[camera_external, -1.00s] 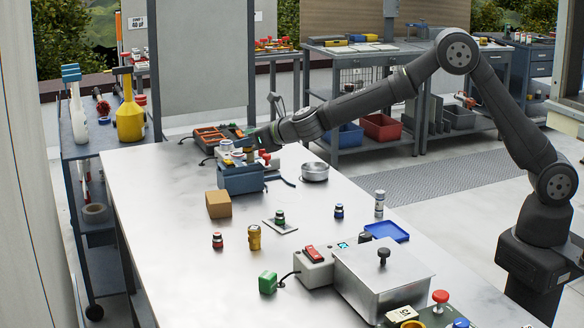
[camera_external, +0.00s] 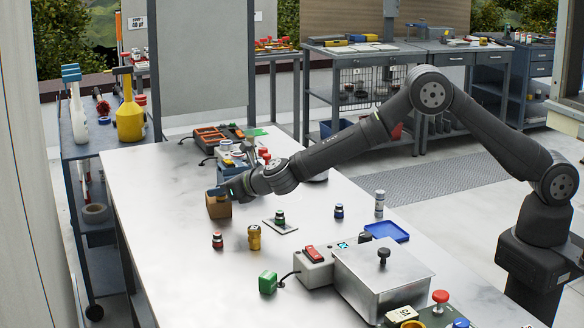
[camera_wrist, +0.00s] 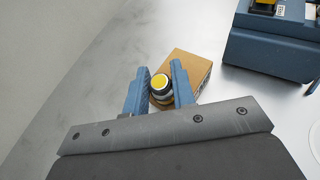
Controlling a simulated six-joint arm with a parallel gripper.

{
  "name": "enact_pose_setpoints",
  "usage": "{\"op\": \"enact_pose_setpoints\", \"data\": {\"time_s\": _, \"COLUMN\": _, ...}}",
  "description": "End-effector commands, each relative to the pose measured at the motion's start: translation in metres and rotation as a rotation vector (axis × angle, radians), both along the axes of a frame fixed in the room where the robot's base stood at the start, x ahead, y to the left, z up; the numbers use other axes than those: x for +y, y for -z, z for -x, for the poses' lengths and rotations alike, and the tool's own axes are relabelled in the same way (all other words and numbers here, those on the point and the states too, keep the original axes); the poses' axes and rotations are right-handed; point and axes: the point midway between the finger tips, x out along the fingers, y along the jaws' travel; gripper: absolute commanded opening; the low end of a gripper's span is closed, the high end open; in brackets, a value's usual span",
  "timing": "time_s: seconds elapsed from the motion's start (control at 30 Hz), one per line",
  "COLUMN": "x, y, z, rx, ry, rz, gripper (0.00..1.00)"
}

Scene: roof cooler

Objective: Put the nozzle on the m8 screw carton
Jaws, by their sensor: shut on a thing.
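The m8 screw carton (camera_external: 218,209) is a small brown cardboard box standing on the left of the table; it also shows in the wrist view (camera_wrist: 201,69). My gripper (camera_external: 217,191) is at the carton's top. The nozzle appears over the left part of the carton in that view. Whether it touches the carton I cannot tell. In the external view the nozzle is hidden or too small to make out.
A blue bin (camera_wrist: 268,52) stands beside the carton, behind it in the external view. The table left of the carton is clear.

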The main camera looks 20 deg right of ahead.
Motion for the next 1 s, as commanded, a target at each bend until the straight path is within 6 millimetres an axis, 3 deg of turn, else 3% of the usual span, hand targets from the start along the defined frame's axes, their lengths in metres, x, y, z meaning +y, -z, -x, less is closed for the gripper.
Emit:
{"op": "enact_pose_setpoints", "data": {"time_s": 0.3, "x": 0.0, "y": 0.003, "z": 0.0, "rx": -0.001, "ry": 0.0, "rz": -0.001, "gripper": 0.01}}
{"op": "enact_pose_setpoints", "data": {"time_s": 0.33, "x": 0.0, "y": 0.002, "z": 0.0, "rx": -0.001, "ry": 0.0, "rz": -0.001, "gripper": 0.29}}
{"op": "enact_pose_setpoints", "data": {"time_s": 0.4, "x": 0.0, "y": 0.002, "z": 0.0, "rx": -0.001, "ry": 0.0, "rz": -0.001, "gripper": 0.43}}
{"op": "enact_pose_setpoints", "data": {"time_s": 0.43, "x": 0.0, "y": 0.002, "z": 0.0, "rx": -0.001, "ry": 0.0, "rz": -0.001, "gripper": 0.45}}
{"op": "enact_pose_setpoints", "data": {"time_s": 0.77, "x": 0.0, "y": -0.002, "z": 0.0, "rx": 0.0, "ry": 0.0, "rz": -0.001, "gripper": 0.45}}
{"op": "enact_pose_setpoints", "data": {"time_s": 1.0, "x": -0.015, "y": -0.014, "z": 0.023, "rx": -0.001, "ry": -0.003, "rz": 0.0, "gripper": 0.45}}
